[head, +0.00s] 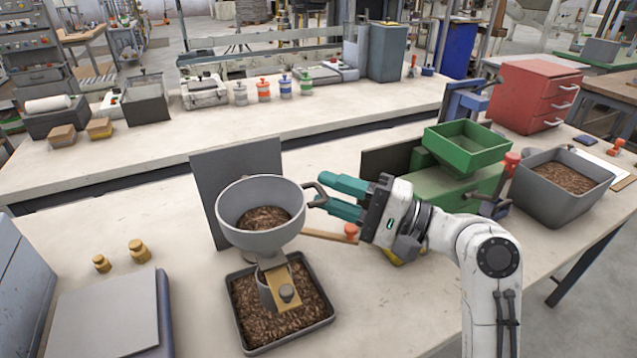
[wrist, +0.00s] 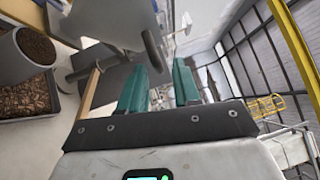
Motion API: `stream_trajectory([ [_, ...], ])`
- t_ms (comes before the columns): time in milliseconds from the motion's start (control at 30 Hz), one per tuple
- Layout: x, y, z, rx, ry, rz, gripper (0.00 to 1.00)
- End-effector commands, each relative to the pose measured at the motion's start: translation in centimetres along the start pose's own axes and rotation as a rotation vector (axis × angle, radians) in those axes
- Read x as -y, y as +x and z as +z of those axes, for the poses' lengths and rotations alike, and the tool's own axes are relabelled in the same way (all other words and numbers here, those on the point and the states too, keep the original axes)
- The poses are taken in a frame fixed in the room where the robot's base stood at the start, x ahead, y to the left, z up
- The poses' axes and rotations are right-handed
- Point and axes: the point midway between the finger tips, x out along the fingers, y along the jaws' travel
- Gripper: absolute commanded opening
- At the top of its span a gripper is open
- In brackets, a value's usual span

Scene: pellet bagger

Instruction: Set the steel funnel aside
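The steel funnel (head: 260,240) is a wide grey bowl with brown pellets in it. It stands upright above a dark tray (head: 331,318) of pellets, with a dark loop handle (head: 313,190) on its right side. My gripper (head: 328,194) is open, its two teal fingers pointing left at the handle. In the wrist view the fingers (wrist: 160,85) are apart, with the handle (wrist: 153,50) just beyond their tips, and nothing is held. Whether the fingertips touch the handle I cannot tell.
A wooden lever with a red knob (head: 351,230) juts right below the funnel. A dark upright panel (head: 197,180) stands behind it. A green machine (head: 455,189) and a grey pellet bin (head: 550,208) stand right. Brass weights (head: 138,250) are left.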

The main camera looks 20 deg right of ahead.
Motion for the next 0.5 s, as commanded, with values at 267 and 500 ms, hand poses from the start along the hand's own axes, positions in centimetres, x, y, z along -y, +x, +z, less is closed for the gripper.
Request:
stream_trajectory([
  [267, 0.0, 2.5, 0.0, 0.0, 0.0, -0.001, 0.32],
  [500, 0.0, 2.6, 0.0, -0.001, 0.0, 0.0, 0.32],
])
